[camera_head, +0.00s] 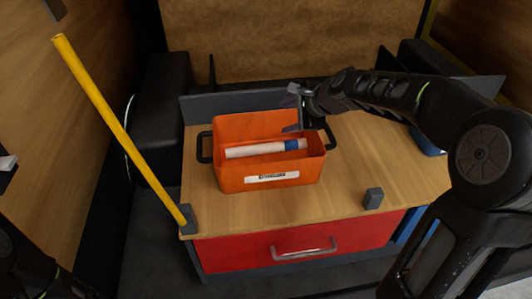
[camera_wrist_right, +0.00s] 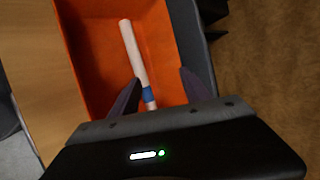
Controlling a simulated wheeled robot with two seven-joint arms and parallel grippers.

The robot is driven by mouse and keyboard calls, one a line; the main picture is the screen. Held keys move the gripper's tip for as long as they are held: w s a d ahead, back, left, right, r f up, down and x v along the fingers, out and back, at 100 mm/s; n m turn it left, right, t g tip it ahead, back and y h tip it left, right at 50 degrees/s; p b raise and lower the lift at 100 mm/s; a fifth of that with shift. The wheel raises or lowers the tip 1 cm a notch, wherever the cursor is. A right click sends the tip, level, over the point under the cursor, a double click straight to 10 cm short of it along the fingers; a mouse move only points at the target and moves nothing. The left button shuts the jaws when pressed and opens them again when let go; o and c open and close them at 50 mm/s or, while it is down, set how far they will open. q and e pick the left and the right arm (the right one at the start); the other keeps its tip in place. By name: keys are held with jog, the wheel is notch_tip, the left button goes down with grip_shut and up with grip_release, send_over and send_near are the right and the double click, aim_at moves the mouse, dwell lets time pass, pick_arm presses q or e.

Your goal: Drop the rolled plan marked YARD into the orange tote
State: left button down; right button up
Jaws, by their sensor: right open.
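The orange tote (camera_head: 272,175) stands on the wooden bench top, with a white label on its front that I cannot read. A white rolled plan (camera_head: 252,151) with a blue band near its right end lies inside the tote. The plan also shows in the right wrist view (camera_wrist_right: 134,55), against the orange inside. No YARD marking is readable on it. My right gripper (camera_head: 297,127) is open at the right end of the tote, above the blue-banded end. In the wrist view its fingers (camera_wrist_right: 161,80) are spread apart, not closed on the plan. My left gripper is not in view.
The bench top (camera_head: 230,210) has a red drawer (camera_head: 300,250) below. A small dark grey block (camera_head: 373,199) stands near its front edge. A yellow pole (camera_head: 118,130) leans at the left front corner. A blue object (camera_head: 428,144) is partly hidden behind my right arm.

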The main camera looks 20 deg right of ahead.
jog(key=shift+s+r, duration=0.1)
jog(key=v, duration=0.7)
jog(key=shift+s+r+b, duration=0.2)
jog(key=shift+b, duration=0.2)
jog(key=shift+d, duration=0.1)
dwell(0.4)
